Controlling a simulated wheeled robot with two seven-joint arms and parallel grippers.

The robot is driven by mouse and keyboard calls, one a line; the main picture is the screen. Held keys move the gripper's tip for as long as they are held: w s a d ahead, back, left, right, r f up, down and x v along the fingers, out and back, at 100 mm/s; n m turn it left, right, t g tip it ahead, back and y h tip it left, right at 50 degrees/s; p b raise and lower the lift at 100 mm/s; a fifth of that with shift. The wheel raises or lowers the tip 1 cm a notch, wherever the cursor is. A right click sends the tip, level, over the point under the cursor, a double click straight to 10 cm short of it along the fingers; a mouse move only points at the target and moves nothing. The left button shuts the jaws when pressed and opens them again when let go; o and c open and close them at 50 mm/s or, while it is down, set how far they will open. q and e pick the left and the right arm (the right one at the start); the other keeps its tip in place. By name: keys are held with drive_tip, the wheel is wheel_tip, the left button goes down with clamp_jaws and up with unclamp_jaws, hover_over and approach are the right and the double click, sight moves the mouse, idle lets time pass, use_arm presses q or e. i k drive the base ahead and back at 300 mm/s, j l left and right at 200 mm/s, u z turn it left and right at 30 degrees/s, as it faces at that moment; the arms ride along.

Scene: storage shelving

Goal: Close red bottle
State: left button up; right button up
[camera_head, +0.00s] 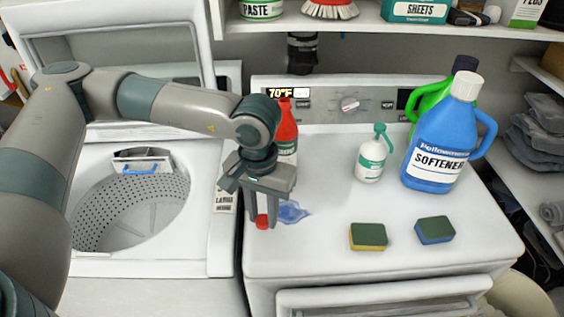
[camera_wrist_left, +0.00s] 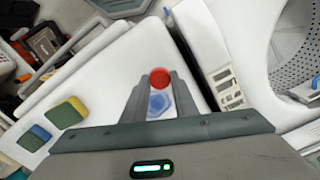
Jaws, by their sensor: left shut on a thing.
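The red bottle (camera_head: 287,125) stands upright on the white dryer top, partly hidden behind my left wrist. Its top end shows red, but I cannot make out the opening clearly. My left gripper (camera_head: 262,222) points down in front of the bottle and is shut on a small round red cap (camera_head: 262,221). In the left wrist view the red cap (camera_wrist_left: 159,78) sits between the fingertips of the left gripper (camera_wrist_left: 160,80). The bottle cannot be made out in that view. My right gripper is not in view.
Two sponges (camera_head: 368,236) (camera_head: 435,229), a white pump bottle (camera_head: 371,158), a blue softener jug (camera_head: 440,140) and a green jug (camera_head: 428,97) stand to the right. An open washer (camera_head: 215,255) is at left. A shelf (camera_head: 365,25) hangs above.

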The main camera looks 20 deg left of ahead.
sight(287, 136)
drive_tip(key=k+j, duration=0.15)
drive_tip(key=k, duration=0.2)
drive_tip(key=k+j+z, duration=0.15)
drive_tip(key=k, duration=0.2)
drive_tip(key=j, duration=0.45)
drive_tip(key=k+j+z, duration=0.1)
drive_tip(key=j, duration=0.4)
drive_tip(key=j+z, duration=0.1)
drive_tip(key=j, duration=0.35)
drive_tip(key=k, duration=0.05)
